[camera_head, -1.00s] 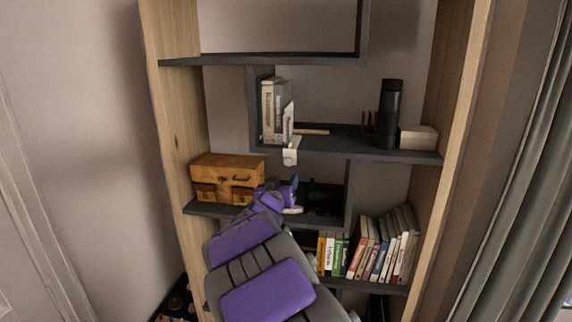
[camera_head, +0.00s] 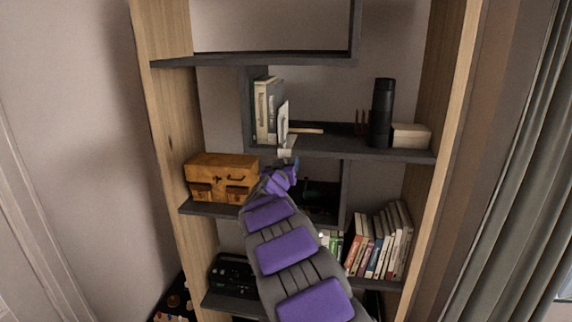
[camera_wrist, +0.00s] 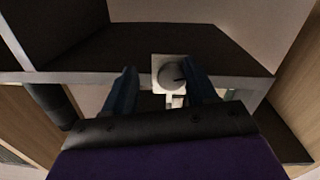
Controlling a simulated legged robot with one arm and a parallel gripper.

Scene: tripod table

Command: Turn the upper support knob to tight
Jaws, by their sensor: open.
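A pale round knob (camera_wrist: 172,75) with a dark mark on its face sits on a whitish square plate, at the front edge of a dark shelf in the wrist view. In the head view a small white fitting (camera_head: 286,152) shows at the shelf's front edge, below a white upright piece (camera_head: 283,122); its knob is too small to make out there. My gripper (camera_wrist: 158,72) is open, with one blue finger left of the knob and one to its right. In the head view my gripper (camera_head: 283,172) is just below the white fitting. I cannot tell whether a finger touches the knob.
A dark bookshelf (camera_head: 360,150) with wooden sides surrounds the fitting. Books (camera_head: 267,110) stand beside it, and a black cylinder (camera_head: 381,112) stands to the right. A wooden box (camera_head: 222,178) is on the shelf below left. More books (camera_head: 378,245) stand lower right.

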